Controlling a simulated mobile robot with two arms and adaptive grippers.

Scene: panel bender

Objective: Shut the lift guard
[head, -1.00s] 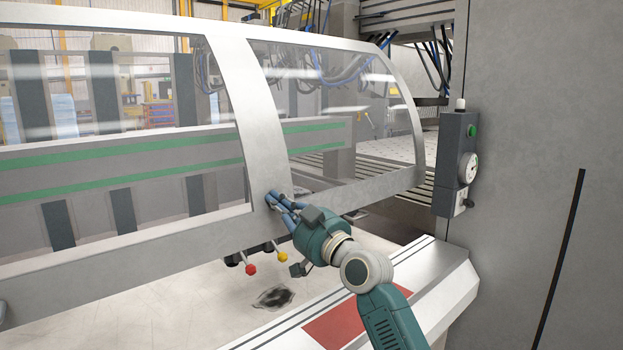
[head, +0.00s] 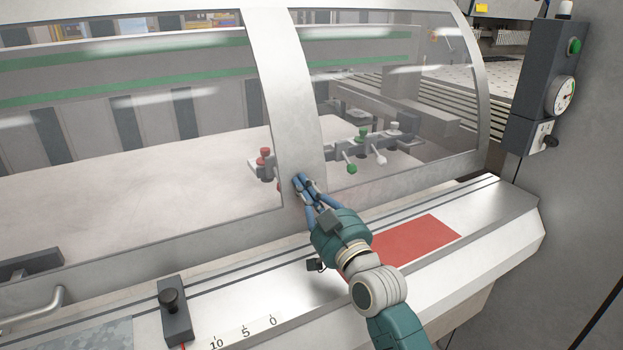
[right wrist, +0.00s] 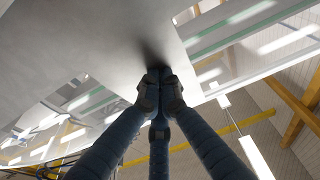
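The lift guard (head: 280,85) is a pale grey curved frame with clear panels. It spans the head view, low over the machine's front bed, and I cannot tell whether its lower edge touches the bed. My right gripper (head: 301,183) has its blue fingers drawn together against the lower part of the guard's middle rib. In the right wrist view the fingertips (right wrist: 160,82) are bunched at the guard's smooth grey surface (right wrist: 85,45), with nothing visible between them. My left gripper is not in view.
The front bed (head: 490,222) has a red patch (head: 415,245) and a scale (head: 245,332). A black-knobbed block (head: 174,312) and a bent handle (head: 40,303) lie at left. A control box (head: 540,85) with a gauge stands at right. Coloured knobs (head: 351,168) show behind the guard.

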